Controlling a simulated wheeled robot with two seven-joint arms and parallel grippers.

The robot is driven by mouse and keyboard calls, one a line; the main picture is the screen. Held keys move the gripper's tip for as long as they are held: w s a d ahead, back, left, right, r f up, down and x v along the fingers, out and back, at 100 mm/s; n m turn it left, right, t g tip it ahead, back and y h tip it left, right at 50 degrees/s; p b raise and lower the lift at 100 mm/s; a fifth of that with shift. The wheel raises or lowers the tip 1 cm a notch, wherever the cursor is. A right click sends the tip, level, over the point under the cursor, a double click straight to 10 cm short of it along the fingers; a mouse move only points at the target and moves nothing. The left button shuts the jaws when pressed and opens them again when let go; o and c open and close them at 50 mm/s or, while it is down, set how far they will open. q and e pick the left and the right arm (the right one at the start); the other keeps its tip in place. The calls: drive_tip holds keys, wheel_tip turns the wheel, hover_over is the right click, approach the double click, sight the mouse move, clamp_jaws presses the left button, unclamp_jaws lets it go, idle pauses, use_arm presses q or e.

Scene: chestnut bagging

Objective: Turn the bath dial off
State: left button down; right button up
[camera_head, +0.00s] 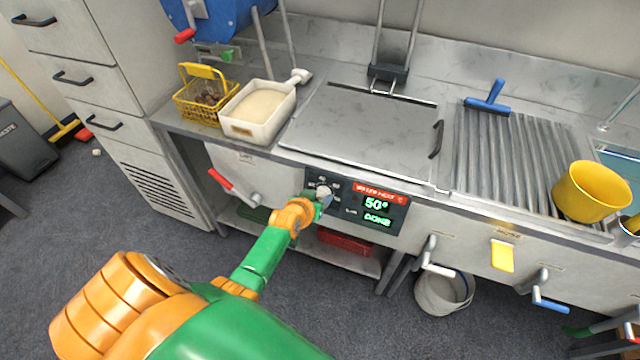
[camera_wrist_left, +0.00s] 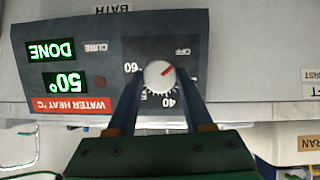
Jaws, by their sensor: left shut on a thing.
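The bath dial is a round pale knob with a red pointer mark (camera_wrist_left: 158,74) on a dark control panel (camera_head: 396,222). In the left wrist view the picture is upside down, and the red mark points up and right, roughly toward the OFF label; 40 and 60 are also printed around the knob. My left gripper (camera_wrist_left: 158,80) is shut on the dial, one finger on each side. In the head view my left gripper (camera_head: 322,196) reaches the panel and partly hides the knob. The panel display (camera_head: 377,212) reads 50° and DONE.
The lidded bath (camera_head: 360,130) is above the panel, with a white bin of pale material (camera_head: 258,108) and a yellow basket (camera_head: 205,98) to its left. A ribbed drain board (camera_head: 515,150) and yellow bucket (camera_head: 590,190) are to the right. A red-handled lever (camera_head: 222,180) juts out left of my gripper.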

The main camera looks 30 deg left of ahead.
use_arm(q)
drive_tip(key=shift+n, duration=0.5)
drive_tip(key=shift+c, duration=1.5)
unclamp_jaws()
drive_tip(key=a+p+v, duration=0.1)
drive_tip(key=p+v, duration=0.1)
drive_tip(key=v, duration=0.5)
drive_tip(key=shift+d+p, duration=0.4)
